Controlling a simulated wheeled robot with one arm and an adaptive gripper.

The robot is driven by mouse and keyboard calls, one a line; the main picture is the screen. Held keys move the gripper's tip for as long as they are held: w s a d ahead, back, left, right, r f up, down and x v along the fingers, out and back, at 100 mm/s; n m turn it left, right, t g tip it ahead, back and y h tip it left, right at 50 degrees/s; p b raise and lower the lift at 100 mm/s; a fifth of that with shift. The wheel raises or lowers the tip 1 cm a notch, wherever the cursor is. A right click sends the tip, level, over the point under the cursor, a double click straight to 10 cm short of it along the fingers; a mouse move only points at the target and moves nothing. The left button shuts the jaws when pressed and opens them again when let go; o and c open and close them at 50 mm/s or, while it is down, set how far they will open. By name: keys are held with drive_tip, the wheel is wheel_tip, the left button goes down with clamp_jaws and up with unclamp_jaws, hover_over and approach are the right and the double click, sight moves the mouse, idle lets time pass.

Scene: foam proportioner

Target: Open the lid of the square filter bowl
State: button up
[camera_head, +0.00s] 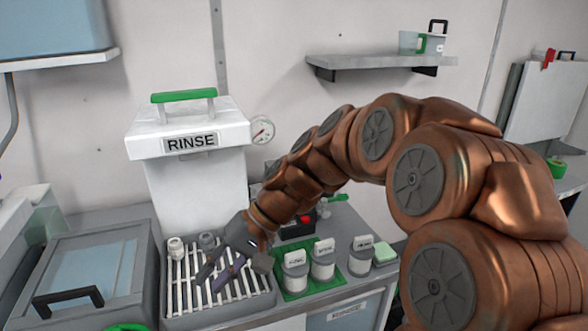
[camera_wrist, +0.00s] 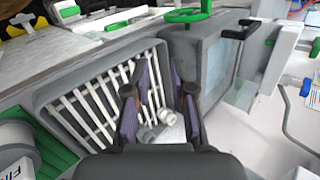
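A square grey box (camera_head: 98,232) with a clear panel in its top and a black handle (camera_head: 68,298) stands at the lower left; it looks like the square filter bowl, though no label on it can be read. Its lid looks shut. In the wrist view the box (camera_wrist: 205,50) is right of my fingers, with its black handle (camera_wrist: 250,29) at the top. My gripper (camera_head: 219,274) is over the white slatted rack, right of the box and apart from the handle. In the wrist view my gripper (camera_wrist: 160,92) has its two fingers spread, with no object clearly held.
The slatted tray (camera_head: 168,307) holds two small pale fittings (camera_head: 175,247). A white RINSE tank (camera_head: 195,190) with a green handle (camera_head: 183,95) stands behind. Labelled bottles (camera_head: 322,262) are to the right. A green wheel (camera_wrist: 190,12) sits beside the box.

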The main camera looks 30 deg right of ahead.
drive_tip(key=w+d+r+m+t+y+b, duration=0.1)
drive_tip(key=w+d+m+t+b, duration=0.15)
drive_tip(key=w+d, duration=0.35)
drive_tip(key=w+d+r+m+t+b, duration=0.15)
drive_tip(key=w+d+t, duration=0.25)
drive_tip(key=d, duration=0.5)
drive_tip(key=w+d+r+m+t+y+b, duration=0.1)
drive_tip(key=w+d+t, duration=0.2)
drive_tip(key=w+d, duration=0.3)
drive_tip(key=s+d+r+m+t+h+b, duration=0.1)
drive_tip(key=d+m+t+h+b, duration=0.2)
drive_tip(key=d, duration=1.2)
drive_tip(key=shift+t+y, duration=0.6)
drive_tip(key=shift+t, duration=0.05)
drive_tip(key=shift+a+r+p+x, duration=0.15)
drive_tip(key=shift+p+x, duration=0.35)
drive_tip(key=shift+x, duration=1.4)
drive_tip(key=shift+a+r+p+x, duration=0.15)
drive_tip(key=shift+p+x, duration=0.35)
drive_tip(key=shift+x, duration=1.45)
drive_tip(key=shift+s, duration=0.25)
clamp_jaws()
